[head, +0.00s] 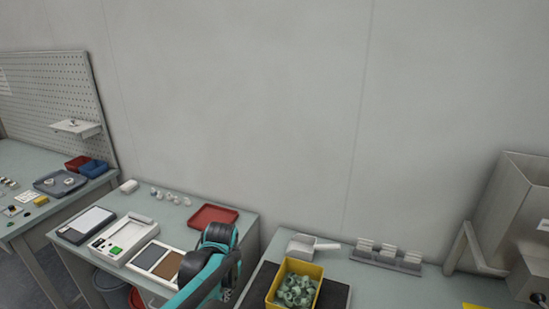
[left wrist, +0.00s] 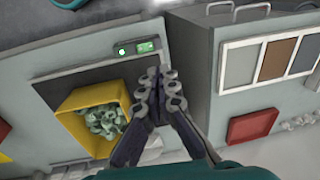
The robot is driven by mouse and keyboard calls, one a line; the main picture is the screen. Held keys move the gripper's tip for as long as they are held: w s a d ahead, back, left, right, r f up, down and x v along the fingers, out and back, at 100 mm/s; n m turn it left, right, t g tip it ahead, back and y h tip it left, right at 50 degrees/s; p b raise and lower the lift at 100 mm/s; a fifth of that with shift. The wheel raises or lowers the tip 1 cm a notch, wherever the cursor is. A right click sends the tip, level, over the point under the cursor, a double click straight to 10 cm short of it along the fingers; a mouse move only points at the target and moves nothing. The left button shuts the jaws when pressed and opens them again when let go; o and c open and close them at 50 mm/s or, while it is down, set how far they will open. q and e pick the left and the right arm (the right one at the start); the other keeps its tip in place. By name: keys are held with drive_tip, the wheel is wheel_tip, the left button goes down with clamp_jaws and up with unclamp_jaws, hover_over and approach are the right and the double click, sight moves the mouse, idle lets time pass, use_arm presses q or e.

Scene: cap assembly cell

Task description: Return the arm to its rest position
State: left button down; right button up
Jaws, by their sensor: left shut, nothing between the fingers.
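My left arm, teal and black, reaches in at the bottom middle of the head view, between the middle table and the bench with the yellow bin. Its left gripper (left wrist: 156,88) is plain in the left wrist view: the two fingers are shut against each other with nothing between them. They stand over the gap beside the yellow bin (left wrist: 92,122), apart from its contents. In the head view the fingers are mostly hidden behind the arm. My right gripper is in neither view.
The yellow bin (head: 270,287) holds several green parts on a dark mat. A white scoop (head: 302,246) and a grey rack (head: 386,262) stand behind it. A red tray (head: 213,216) and sample panels (head: 150,256) lie on the middle table. A metal hopper (head: 512,205) stands far right.

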use_arm(q)
drive_tip(key=s+a+r+n+t, duration=0.1)
drive_tip(key=s+r+t, duration=0.1)
drive_tip(key=s, duration=0.6)
drive_tip(key=s+a+r+n+t+h, duration=0.1)
drive_tip(key=s+t, duration=0.3)
drive_tip(key=s, duration=0.4)
drive_tip(key=shift+a+r+n+b, duration=0.2)
drive_tip(key=shift+r+n+b, duration=0.25)
drive_tip(key=shift+r+n, duration=0.35)
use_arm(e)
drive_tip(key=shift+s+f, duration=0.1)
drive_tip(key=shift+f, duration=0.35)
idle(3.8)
